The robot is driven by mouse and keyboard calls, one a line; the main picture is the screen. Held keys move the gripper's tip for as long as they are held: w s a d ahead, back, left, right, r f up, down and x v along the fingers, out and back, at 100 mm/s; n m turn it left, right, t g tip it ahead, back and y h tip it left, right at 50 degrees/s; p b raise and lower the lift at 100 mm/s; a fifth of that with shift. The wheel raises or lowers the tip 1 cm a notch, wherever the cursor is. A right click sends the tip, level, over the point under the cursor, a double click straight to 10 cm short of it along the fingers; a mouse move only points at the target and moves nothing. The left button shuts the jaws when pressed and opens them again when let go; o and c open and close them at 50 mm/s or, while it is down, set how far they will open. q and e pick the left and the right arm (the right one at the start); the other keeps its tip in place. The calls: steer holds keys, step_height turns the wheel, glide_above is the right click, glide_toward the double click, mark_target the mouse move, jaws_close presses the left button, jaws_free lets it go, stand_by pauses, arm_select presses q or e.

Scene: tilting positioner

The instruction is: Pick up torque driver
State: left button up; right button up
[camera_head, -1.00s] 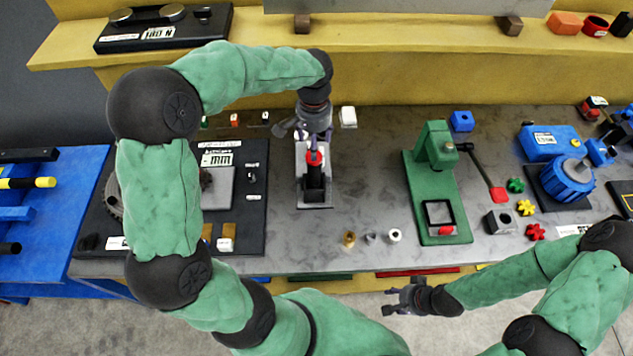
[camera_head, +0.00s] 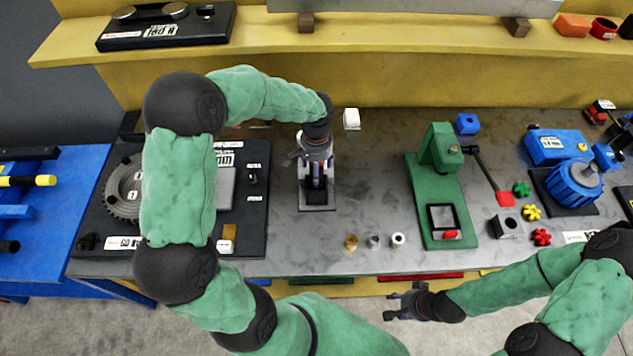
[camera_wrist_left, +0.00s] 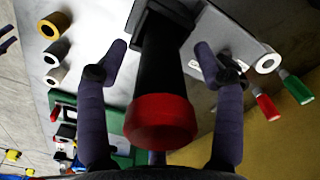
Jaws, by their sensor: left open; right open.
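The torque driver (camera_wrist_left: 160,90) has a black body and a red end cap. In the left wrist view it stands between the two fingers of my left gripper (camera_wrist_left: 161,58), with visible gaps on both sides. In the head view my left gripper (camera_head: 316,168) is over the driver's grey stand (camera_head: 317,207) and hides most of the driver. It is open. My right gripper (camera_head: 390,307) is open and empty, in front of the bench's near edge.
A black board with a gear (camera_head: 122,208) lies left of the stand. A green press (camera_head: 440,190) stands to the right. Small cylindrical parts (camera_head: 374,241) sit near the front edge, and a white block (camera_head: 351,118) sits behind. Bench between stand and press is mostly clear.

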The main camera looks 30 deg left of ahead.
arm_select(q)
steer(key=shift+f, duration=0.35)
jaws_close()
steer(key=shift+r, duration=0.1)
